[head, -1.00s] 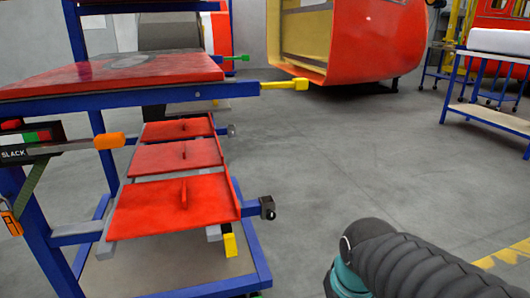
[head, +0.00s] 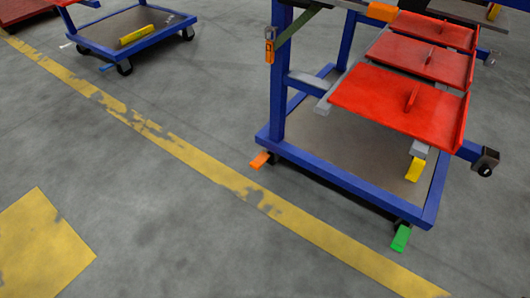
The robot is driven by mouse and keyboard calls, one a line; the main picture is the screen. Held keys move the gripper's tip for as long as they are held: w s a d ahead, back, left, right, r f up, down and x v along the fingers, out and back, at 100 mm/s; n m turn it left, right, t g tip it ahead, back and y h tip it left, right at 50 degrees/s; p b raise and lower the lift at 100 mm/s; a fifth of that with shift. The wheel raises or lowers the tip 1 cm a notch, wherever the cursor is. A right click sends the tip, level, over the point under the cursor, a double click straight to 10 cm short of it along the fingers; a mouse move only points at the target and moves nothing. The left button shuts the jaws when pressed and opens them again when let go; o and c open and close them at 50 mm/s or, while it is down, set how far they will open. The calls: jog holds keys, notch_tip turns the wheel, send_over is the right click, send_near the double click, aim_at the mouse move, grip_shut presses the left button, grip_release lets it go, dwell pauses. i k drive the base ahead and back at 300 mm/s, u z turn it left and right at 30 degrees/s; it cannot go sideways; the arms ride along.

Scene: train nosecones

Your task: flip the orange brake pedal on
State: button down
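The orange brake pedal (head: 260,160) is a small flat tab low at the near left corner wheel of a blue trolley (head: 345,184). It sticks out to the left over the grey floor, near a yellow floor line. I cannot tell whether it is flipped on or off. A similar green pedal (head: 400,238) sits at the trolley's near right corner. My gripper is not in view.
Red panels (head: 395,100) lie on the trolley's upper frame. A second blue trolley (head: 120,48) with a yellow block stands at the far left. A worn yellow line (head: 190,152) crosses the floor. The floor left of the trolley is open.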

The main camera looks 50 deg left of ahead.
aim_at(257, 162)
jog(key=u, duration=1.9)
jog(key=k, duration=0.25)
jog(key=z, duration=0.45)
jog(key=i, duration=0.95)
jog(key=u, duration=0.3)
